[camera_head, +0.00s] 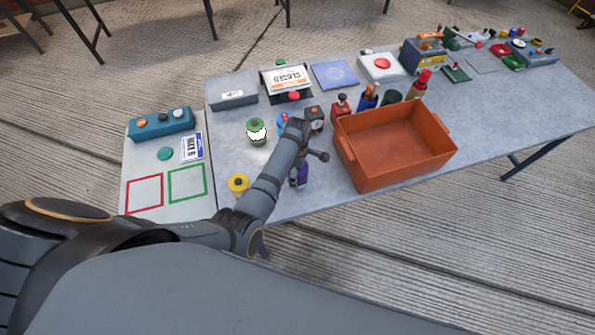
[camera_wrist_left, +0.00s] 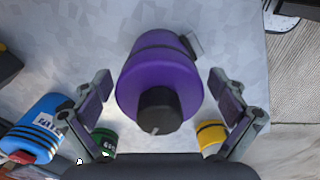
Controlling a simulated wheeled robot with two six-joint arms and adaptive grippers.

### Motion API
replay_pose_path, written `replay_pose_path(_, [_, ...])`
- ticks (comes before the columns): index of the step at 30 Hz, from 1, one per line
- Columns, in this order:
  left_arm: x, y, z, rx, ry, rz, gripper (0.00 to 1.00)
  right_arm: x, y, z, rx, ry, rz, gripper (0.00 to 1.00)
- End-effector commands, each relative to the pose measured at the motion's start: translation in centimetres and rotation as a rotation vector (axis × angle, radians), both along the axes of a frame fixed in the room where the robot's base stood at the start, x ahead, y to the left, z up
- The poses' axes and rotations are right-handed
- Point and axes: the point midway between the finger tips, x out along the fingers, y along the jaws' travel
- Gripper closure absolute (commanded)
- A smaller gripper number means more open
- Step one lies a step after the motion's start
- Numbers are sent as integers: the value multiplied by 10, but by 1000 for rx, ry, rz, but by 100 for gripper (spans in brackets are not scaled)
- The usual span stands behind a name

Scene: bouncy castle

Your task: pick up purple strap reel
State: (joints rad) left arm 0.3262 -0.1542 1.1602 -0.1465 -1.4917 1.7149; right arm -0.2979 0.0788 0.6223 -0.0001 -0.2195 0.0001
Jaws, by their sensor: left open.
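The purple strap reel (camera_wrist_left: 158,75) fills the middle of the left wrist view, with a black knob facing the camera. In the head view, the reel (camera_head: 301,174) shows as a small purple patch near the table's front edge, partly hidden by my left arm. My left gripper (camera_wrist_left: 160,92) is open, with one finger on each side of the reel. A gap shows on both sides, and I see no contact. In the head view, my left gripper (camera_head: 309,157) is just above the reel. My right gripper is not in view.
An orange bin (camera_head: 395,145) stands right of the gripper. A green reel (camera_head: 257,131), a yellow reel (camera_head: 238,183) and a blue reel (camera_wrist_left: 38,128) are nearby. A small timer-like box (camera_head: 314,118) stands behind the gripper. The table's front edge is close.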

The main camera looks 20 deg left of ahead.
Motion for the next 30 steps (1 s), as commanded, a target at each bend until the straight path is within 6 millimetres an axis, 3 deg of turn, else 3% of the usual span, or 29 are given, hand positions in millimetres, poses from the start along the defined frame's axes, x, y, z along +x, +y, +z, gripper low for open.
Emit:
replay_pose_path(4, [0,0,-20,0,1,0,3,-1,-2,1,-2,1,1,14])
replay_pose_path(12, [0,0,-24,-1,-1,0,5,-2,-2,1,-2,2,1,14])
replay_pose_path(27, [0,0,-24,0,0,0,72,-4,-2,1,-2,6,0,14])
replay_pose_path(30, [0,0,-23,-1,-2,0,81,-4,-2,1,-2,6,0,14])
